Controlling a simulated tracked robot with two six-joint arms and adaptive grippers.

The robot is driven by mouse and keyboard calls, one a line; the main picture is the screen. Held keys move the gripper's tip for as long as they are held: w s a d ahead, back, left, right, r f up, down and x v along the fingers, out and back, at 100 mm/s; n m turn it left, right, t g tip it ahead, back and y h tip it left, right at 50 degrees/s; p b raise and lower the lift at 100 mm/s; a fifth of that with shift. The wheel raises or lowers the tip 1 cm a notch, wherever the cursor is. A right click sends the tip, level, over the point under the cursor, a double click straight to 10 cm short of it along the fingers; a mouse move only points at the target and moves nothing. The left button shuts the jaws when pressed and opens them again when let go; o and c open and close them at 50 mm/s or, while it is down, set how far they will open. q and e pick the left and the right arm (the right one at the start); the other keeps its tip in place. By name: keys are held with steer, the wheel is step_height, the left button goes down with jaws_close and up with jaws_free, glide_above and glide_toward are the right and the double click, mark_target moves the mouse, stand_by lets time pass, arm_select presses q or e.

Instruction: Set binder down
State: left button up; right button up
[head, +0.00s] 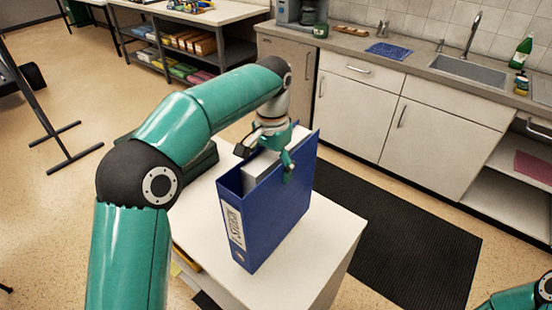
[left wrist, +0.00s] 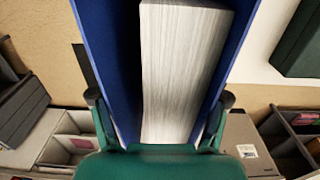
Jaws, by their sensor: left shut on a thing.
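A blue binder (head: 270,210) with a white spine label stands upright at the white cabinet top (head: 335,240) in the head view. I cannot tell whether its lower edge touches the surface. My left gripper (head: 273,158) is over its top edge and shut on it, with one finger down the outside of the near cover. In the left wrist view, the blue covers of the binder (left wrist: 108,62) and its white paper stack (left wrist: 182,75) lie between the two fingers (left wrist: 160,112). Of my right arm only a piece shows at the bottom right; its gripper is out of view.
A dark green object (head: 200,160) lies on the cabinet top behind the binder, partly hidden by my left arm. Bare top lies right of the binder. A black mat (head: 410,240) covers the floor before the sink counter (head: 400,65). An open shelf (head: 180,45) stands behind.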

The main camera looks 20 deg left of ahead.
arm_select(q)
step_height(320, 180, down, 4)
steer(key=shift+r, duration=0.2)
steer(key=o, duration=1.8)
steer(key=shift+f, duration=0.1)
step_height(320, 180, up, 12)
steer(key=shift+r+p, duration=0.1)
steer(key=shift+p, duration=0.85)
steer(key=shift+d, duration=0.1)
